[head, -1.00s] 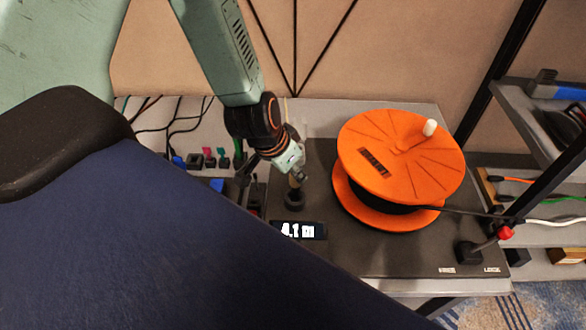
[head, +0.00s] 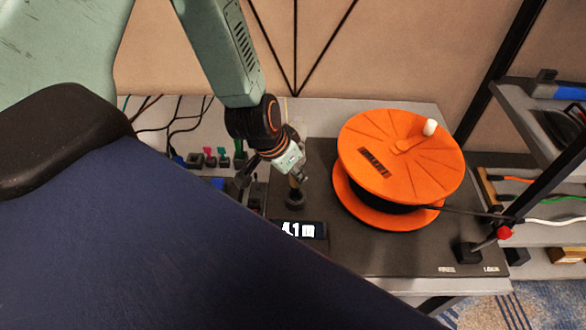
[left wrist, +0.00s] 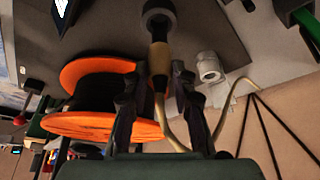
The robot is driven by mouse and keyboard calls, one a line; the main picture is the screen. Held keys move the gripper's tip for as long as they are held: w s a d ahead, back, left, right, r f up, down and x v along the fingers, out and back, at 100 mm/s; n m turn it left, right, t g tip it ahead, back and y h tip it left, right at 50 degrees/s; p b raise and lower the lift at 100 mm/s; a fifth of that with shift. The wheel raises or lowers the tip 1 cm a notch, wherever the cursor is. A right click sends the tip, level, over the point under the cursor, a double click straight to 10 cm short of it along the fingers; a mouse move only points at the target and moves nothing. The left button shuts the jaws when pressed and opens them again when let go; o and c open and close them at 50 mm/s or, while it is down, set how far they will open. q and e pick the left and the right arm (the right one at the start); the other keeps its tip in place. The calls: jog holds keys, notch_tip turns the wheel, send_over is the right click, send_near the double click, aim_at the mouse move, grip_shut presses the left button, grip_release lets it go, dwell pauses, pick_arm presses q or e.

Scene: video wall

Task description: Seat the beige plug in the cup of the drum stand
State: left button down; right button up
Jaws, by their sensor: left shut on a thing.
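The beige plug (left wrist: 159,62) is between the fingers of my left gripper (left wrist: 158,88), which is shut on it. A pale cord trails from its rear. Its dark front end points at the round black cup (left wrist: 158,13) and overlaps it in the left wrist view; how deep it sits I cannot tell. In the head view, my left gripper (head: 291,174) is just above the cup (head: 294,200), with the plug (head: 295,182) upright over it, partly hidden. The cup is on the dark plate of the drum stand (head: 350,250). My right gripper is not in view.
The orange cable drum (head: 395,155) stands right of the cup. A display (head: 298,229) lies in front of it. Several coloured plugs (head: 210,158) and cords are at the back left. A shelf rack (head: 540,130) is at the right. A white cylinder (left wrist: 209,67) stands near the plug.

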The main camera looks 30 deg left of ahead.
aim_at(291, 180)
pick_arm(q)
jog(key=shift+f, duration=0.25)
dwell(0.4)
jog(key=shift+f+b, duration=0.35)
jog(key=shift+b, duration=0.05)
jog(key=shift+f+b, duration=1)
jog(key=shift+f, duration=0.6)
dwell(1.2)
jog(key=c, duration=1)
grip_release()
jog(key=shift+r, duration=0.1)
